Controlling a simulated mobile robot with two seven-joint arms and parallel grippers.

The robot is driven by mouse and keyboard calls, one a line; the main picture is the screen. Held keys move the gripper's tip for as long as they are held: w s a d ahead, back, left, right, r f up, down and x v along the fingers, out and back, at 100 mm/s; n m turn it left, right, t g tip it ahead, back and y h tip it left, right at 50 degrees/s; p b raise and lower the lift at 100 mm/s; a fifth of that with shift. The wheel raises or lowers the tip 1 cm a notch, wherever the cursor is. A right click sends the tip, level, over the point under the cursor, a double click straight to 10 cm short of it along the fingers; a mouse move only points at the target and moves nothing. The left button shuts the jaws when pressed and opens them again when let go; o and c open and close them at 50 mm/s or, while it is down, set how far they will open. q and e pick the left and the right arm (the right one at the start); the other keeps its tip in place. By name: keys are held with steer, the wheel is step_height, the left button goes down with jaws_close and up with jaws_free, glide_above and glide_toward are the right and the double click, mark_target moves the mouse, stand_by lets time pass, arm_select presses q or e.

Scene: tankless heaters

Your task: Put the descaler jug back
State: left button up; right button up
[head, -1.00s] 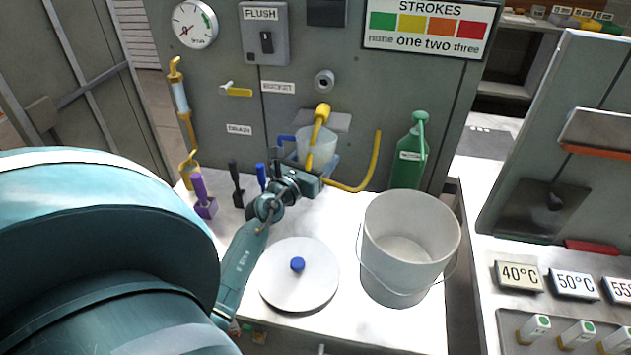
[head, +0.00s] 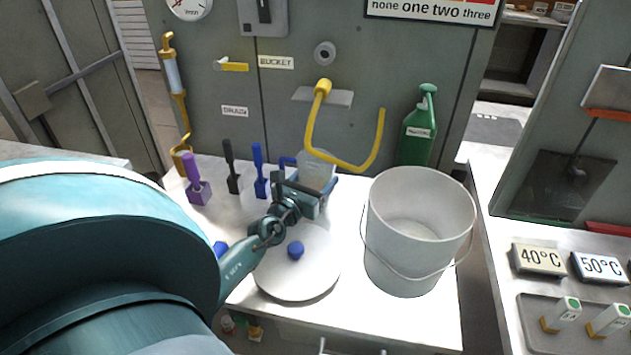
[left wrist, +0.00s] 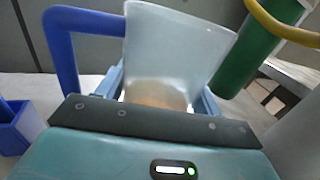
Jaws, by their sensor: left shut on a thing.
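The jug (head: 318,169) is clear and pale with a blue handle. My left gripper (head: 308,192) is shut on it, low on its body, and holds it upright in front of the panel. In the left wrist view the jug (left wrist: 175,55) stands between blue fingers, its handle to the left, with a tan tint low inside. Whether its base touches the bench is hidden by the gripper. A small grey shelf (head: 340,98) on the panel, with the yellow hose (head: 312,125) hanging over it, holds no jug. My right gripper is not in view.
A white bucket (head: 415,230) stands right of the gripper. A round white lid (head: 300,275) with a blue knob lies below my arm. Purple (head: 196,187), black (head: 232,170) and blue (head: 259,172) tools stand at left. A green bottle (head: 418,132) stands behind the bucket.

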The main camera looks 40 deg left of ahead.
arm_select(q)
steer(key=shift+f, duration=0.1)
steer(key=o, duration=1.3)
steer(key=shift+r, duration=0.25)
steer(key=s, duration=0.3)
steer(key=s+d, duration=0.1)
steer(key=s, duration=0.3)
steer(key=s+d+b, duration=0.1)
steer(key=s, duration=0.3)
steer(key=shift+d+f, duration=0.1)
steer(key=shift+f, duration=0.1)
steer(key=shift+s+r, duration=0.1)
steer(key=shift+s, duration=0.35)
